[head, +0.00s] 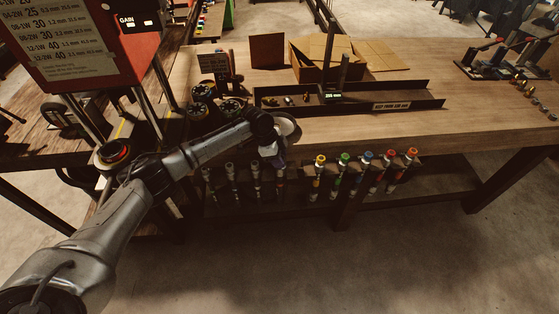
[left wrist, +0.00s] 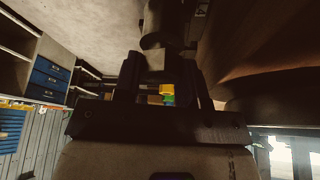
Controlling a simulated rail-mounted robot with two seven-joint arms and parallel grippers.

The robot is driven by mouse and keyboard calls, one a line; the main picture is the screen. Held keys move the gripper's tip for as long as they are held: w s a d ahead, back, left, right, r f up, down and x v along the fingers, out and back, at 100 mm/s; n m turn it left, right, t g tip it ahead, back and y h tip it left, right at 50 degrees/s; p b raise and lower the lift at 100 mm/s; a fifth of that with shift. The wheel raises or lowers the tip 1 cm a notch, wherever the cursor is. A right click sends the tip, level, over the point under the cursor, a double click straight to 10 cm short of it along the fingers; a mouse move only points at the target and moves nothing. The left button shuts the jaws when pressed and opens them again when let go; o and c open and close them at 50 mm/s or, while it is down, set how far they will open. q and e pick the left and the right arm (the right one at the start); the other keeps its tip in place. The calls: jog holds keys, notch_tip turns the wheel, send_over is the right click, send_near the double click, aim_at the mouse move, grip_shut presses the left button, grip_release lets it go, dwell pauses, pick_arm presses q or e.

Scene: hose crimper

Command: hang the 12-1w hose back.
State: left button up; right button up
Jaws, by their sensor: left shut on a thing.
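My left gripper (head: 277,164) is at the front edge of the workbench, beside the row of hanging hoses. It is shut on a slim hose (head: 279,181), mostly hidden under the gripper in the head view. In the left wrist view the two dark fingers (left wrist: 160,88) stand either side of a dark round piece (left wrist: 152,42). I cannot read a 12-1w mark on any hose, nor tell whether the held one touches its holder. My right gripper is not in view.
Grey-ended hoses (head: 232,180) hang left of the gripper. Hoses with yellow (head: 319,162), green (head: 343,160), blue (head: 366,158) and red (head: 411,155) tops hang to its right. A dark tray (head: 415,104) lies on the workbench (head: 430,130). The red machine (head: 85,40) stands at left.

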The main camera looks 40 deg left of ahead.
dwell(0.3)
pick_arm(q)
jog(key=o, duration=1.1)
jog(key=shift+o, duration=0.4)
jog(key=shift+f, duration=0.1)
jog(key=shift+s+a+r, duration=0.1)
jog(key=shift+a+r, duration=0.1)
jog(key=shift+r, duration=0.35)
jog(key=p+v, duration=0.1)
jog(key=v, duration=1.1)
jog(key=shift+a+r, duration=0.15)
jog(key=shift+r, duration=0.2)
jog(key=shift+s, duration=0.15)
